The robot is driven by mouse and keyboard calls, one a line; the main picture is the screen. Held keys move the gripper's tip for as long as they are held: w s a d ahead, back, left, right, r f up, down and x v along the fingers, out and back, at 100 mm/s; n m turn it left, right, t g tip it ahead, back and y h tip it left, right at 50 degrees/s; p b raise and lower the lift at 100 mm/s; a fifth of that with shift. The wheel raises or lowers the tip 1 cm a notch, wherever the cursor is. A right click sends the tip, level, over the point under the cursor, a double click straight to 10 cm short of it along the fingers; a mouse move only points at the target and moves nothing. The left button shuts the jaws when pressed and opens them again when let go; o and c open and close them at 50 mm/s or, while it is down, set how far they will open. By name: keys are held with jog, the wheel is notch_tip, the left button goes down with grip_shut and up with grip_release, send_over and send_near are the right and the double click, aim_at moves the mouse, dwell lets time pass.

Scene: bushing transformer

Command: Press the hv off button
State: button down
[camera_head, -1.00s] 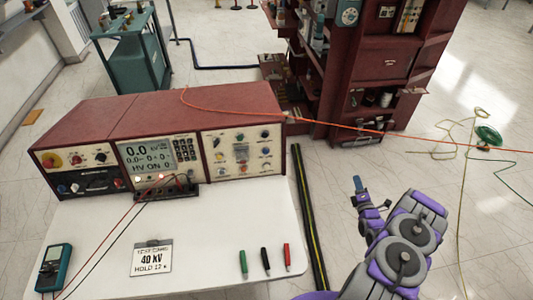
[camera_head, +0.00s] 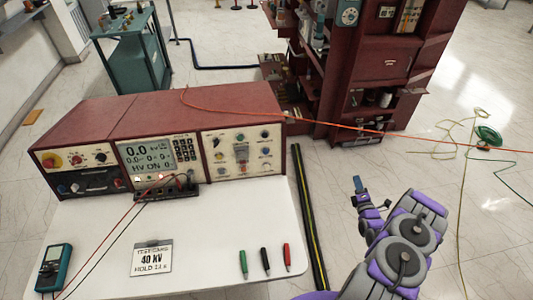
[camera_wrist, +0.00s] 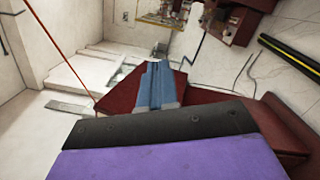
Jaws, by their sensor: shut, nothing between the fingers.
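The red test console (camera_head: 150,108) stands on the white table, with its control panels facing front. Its middle screen (camera_head: 147,156) reads 0.0 and a line that looks like HV ON. Small lit buttons (camera_head: 138,178) sit under the screen. The label of the hv off button is too small to read, so I cannot tell which button it is. My gripper (camera_head: 357,184) is right of the console and table, apart from both, with its tip pointing up. In the wrist view my gripper (camera_wrist: 157,72) shows its blue fingers together, with nothing between them.
A black terminal strip (camera_head: 166,192) with red and black leads stands before the console. A card (camera_head: 151,258), a meter (camera_head: 54,268) and colored probes (camera_head: 265,261) lie on the table. An orange cable (camera_head: 340,128) runs across above my gripper.

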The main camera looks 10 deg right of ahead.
dwell(0.7)
jog(key=m+g+y+b, duration=0.25)
jog(key=m+y, duration=0.85)
jog(key=m, duration=0.8)
send_near(266, 151)
jog(key=s+d, duration=0.3)
jog(key=d, duration=0.2)
jog(key=s+a+r+m+g+y+b, duration=0.1)
jog(key=a+r+m+g+y, duration=0.1)
jog(key=a+m, duration=0.5)
jog(key=shift+s+a+y, duration=0.2)
jog(key=shift+a+y, duration=0.6)
jog(key=shift+a, duration=0.35)
jog(key=shift+w, duration=0.1)
jog(key=w+f+b, duration=0.2)
jog(key=w, duration=0.6)
jog(key=shift+w, duration=0.2)
